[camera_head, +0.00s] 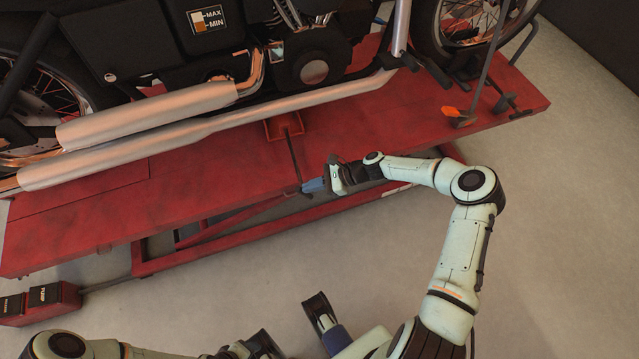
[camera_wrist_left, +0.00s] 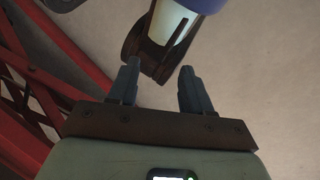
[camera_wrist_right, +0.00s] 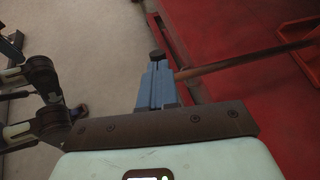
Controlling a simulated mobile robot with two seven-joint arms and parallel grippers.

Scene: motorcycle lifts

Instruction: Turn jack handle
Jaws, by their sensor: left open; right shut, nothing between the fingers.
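The jack handle is a thin dark rod (camera_head: 291,152) that runs from a red bracket (camera_head: 285,127) on the red lift to the lift's near edge. My left gripper (camera_wrist_left: 157,72) is open and empty, away from the handle.
A motorcycle (camera_head: 310,65) with long exhaust pipes stands on the red lift platform (camera_head: 215,180). A red pedal box (camera_head: 40,302) lies on the floor at lower left. An orange-tipped part (camera_head: 450,111) sits on the platform's right. The grey floor (camera_head: 560,230) is clear at right.

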